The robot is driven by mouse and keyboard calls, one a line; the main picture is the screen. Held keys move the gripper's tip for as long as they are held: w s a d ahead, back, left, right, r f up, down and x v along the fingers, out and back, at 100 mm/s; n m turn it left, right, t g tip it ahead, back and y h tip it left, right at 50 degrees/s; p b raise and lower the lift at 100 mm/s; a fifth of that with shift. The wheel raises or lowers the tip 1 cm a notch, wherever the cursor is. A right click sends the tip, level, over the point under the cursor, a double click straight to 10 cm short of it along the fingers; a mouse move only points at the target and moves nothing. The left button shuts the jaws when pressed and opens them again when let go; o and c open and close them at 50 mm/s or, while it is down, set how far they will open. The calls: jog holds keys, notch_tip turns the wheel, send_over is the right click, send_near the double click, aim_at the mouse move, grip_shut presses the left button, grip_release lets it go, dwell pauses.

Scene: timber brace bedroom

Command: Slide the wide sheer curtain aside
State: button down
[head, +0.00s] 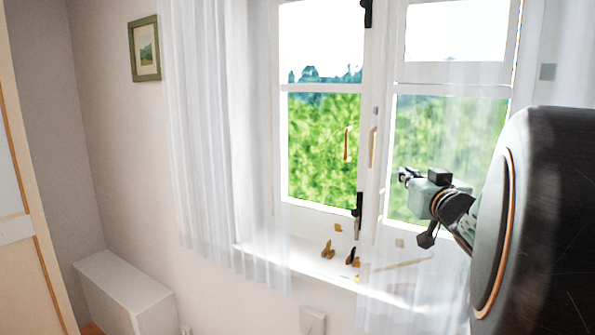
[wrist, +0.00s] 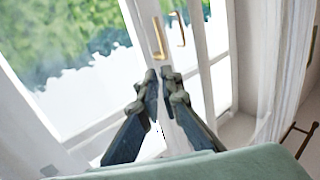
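A white sheer curtain (head: 200,140) hangs in folds at the left of the window in the head view. Another, more see-through sheer curtain (head: 455,110) hangs across the right window pane. I cannot tell which is the wide one. My gripper (head: 402,174) points left in front of the right pane. In the wrist view its fingertips (wrist: 161,76) are close together, with no cloth visible between them. A sheer curtain (wrist: 293,60) hangs at the right of the wrist view, apart from the fingers. Whether the gripper touches the right curtain is unclear.
The window has a brass handle (head: 348,144) and dark hinges. Small butterfly-like items (head: 328,249) lie on the sill (head: 300,258). A white box-like bench (head: 125,285) stands below at left. A framed picture (head: 144,48) hangs on the left wall.

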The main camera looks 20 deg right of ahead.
dwell(0.4)
jog(key=c, duration=2.3)
grip_release()
jog(key=shift+o, duration=0.2)
jog(key=shift+s+a, duration=0.1)
